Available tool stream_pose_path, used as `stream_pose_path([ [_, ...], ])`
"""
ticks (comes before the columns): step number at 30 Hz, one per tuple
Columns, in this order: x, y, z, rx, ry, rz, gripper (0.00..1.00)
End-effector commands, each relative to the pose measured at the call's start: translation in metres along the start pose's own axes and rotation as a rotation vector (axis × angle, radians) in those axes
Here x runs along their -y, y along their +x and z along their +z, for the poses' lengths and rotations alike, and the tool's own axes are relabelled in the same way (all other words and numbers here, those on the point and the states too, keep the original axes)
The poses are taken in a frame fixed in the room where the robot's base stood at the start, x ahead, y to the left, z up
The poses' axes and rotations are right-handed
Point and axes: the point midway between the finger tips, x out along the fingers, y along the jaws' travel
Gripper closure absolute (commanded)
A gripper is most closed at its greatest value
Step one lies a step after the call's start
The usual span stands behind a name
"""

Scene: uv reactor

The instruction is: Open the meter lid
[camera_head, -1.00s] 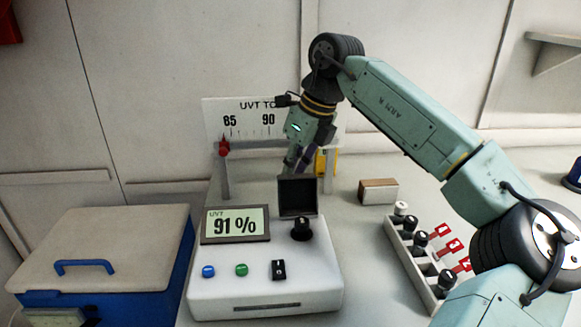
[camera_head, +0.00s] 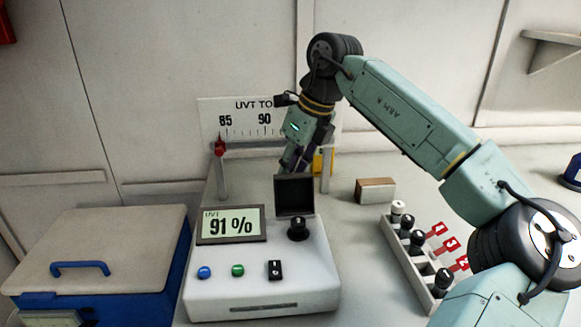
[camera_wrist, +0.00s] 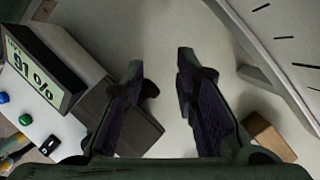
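The meter (camera_head: 262,267) is a white box with a display reading 91% (camera_head: 231,225), at the centre of the head view. Its dark square lid (camera_head: 295,196) stands raised, roughly upright, at the back right of the box, behind a black knob-like piece (camera_head: 299,229). In the head view my gripper (camera_head: 292,163) is behind and above the lid, with its fingertips partly hidden. In the wrist view my gripper (camera_wrist: 158,62) is open, with nothing between its fingers. The left finger overlaps the dark lid (camera_wrist: 98,102) there; I cannot tell whether they touch.
A UVT scale board (camera_head: 228,115) with a red pointer stands behind the meter. A blue box with a pale top (camera_head: 95,235) is at left. Counter lies clear between.

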Motion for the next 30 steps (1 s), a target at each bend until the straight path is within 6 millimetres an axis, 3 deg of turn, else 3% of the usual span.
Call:
stream_pose_path([
  [1,0.000,0.005,-0.010,-0.034,0.000,0.009,0.63],
  [5,0.000,-0.009,-0.009,-0.030,0.001,0.007,0.63],
  [18,0.001,-0.101,-0.001,-0.006,0.003,-0.003,0.63],
  [24,0.000,-0.118,0.000,-0.002,0.002,-0.003,0.63],
  [30,0.000,-0.120,0.001,-0.001,0.001,-0.002,0.63],
])
